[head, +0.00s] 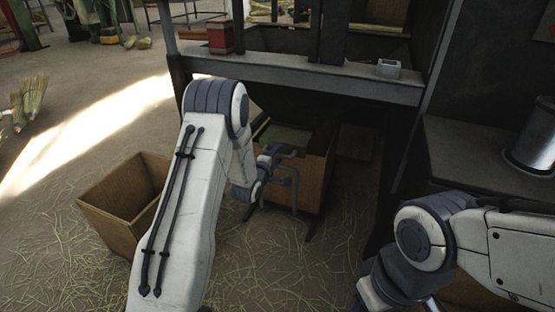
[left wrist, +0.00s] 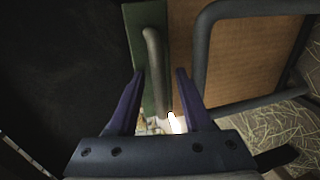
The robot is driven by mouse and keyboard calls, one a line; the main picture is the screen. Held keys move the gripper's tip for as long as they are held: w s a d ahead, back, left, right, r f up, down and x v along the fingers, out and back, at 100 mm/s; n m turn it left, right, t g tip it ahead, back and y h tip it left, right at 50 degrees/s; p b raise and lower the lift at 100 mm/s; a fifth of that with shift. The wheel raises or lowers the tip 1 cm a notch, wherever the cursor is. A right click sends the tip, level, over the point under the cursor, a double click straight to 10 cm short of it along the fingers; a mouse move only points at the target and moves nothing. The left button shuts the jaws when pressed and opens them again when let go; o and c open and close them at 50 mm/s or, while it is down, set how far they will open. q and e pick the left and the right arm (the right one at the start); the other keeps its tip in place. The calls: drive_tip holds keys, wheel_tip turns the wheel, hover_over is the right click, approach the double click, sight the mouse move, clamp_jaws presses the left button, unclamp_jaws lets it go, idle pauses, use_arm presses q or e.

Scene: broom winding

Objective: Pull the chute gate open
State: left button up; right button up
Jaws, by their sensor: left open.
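The chute gate looks to be the green plate (head: 287,138) at the wooden chute box (head: 313,172) under the dark bench. In the left wrist view the green plate (left wrist: 135,25) carries a grey bar handle (left wrist: 154,50). My left gripper (left wrist: 160,72) is open, with one finger on each side of the handle. The handle runs between the fingers; I cannot tell whether either finger touches it. In the head view my left gripper (head: 278,158) is small and partly hidden by my wrist. My right arm reaches in at lower right, and its gripper is out of the picture.
A bent grey tube frame (left wrist: 205,55) stands close to the right of my left fingers. An open wooden box (head: 115,200) stands left of my left arm. The bench beam (head: 300,75) crosses above. Straw lies scattered on the floor.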

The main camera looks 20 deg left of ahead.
use_arm(q)
drive_tip(key=shift+w, duration=0.1)
clamp_jaws()
idle(1.4)
